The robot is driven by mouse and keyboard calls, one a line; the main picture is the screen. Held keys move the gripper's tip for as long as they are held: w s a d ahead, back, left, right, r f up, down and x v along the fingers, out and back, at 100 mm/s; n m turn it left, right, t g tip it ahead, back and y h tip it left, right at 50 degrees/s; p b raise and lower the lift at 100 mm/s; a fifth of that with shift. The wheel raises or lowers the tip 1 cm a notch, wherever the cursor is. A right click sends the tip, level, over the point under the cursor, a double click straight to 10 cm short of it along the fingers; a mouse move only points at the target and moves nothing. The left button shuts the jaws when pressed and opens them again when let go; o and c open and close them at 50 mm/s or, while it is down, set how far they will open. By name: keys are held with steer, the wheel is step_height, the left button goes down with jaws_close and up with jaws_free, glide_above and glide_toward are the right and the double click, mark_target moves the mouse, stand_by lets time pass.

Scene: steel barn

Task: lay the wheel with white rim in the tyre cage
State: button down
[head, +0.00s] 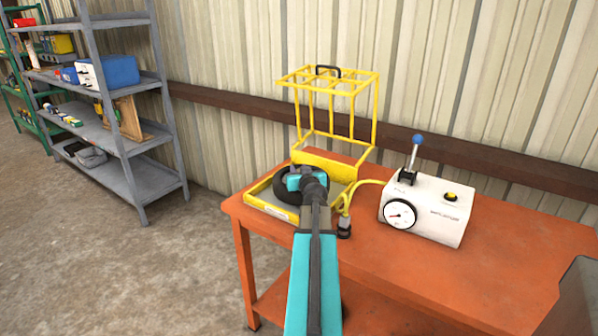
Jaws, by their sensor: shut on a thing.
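The tyre cage has a yellow base tray (268,211) on the orange table, and its yellow barred lid (338,138) stands raised at the back with a black handle on top. The black tyre of the wheel (281,187) shows over the tray. My gripper (305,180) is above the tray and shut on the wheel. My gripper and arm cover much of the wheel, so its rim colour cannot be seen. I cannot tell whether the wheel touches the tray floor.
A white box (432,214) with a gauge, a blue-knobbed lever and a yellow button stands right of the cage. A yellow hose (362,184) runs between them. The orange table (440,284) is clear in front. Grey shelves (135,145) stand at left.

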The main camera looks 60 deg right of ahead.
steer(key=shift+f+b, duration=0.15)
steer(key=shift+b, duration=0.2)
steer(key=c, duration=1.4)
jaws_free()
steer(key=shift+r+p, duration=0.6)
steer(key=shift+p, duration=0.4)
steer(key=shift+b+v, duration=0.55)
steer(key=shift+v, duration=2.55)
steer(key=shift+s+a+f+b, duration=0.1)
steer(key=shift+a+b, duration=0.05)
steer(key=shift+b, duration=0.65)
steer(key=shift+a, duration=0.1)
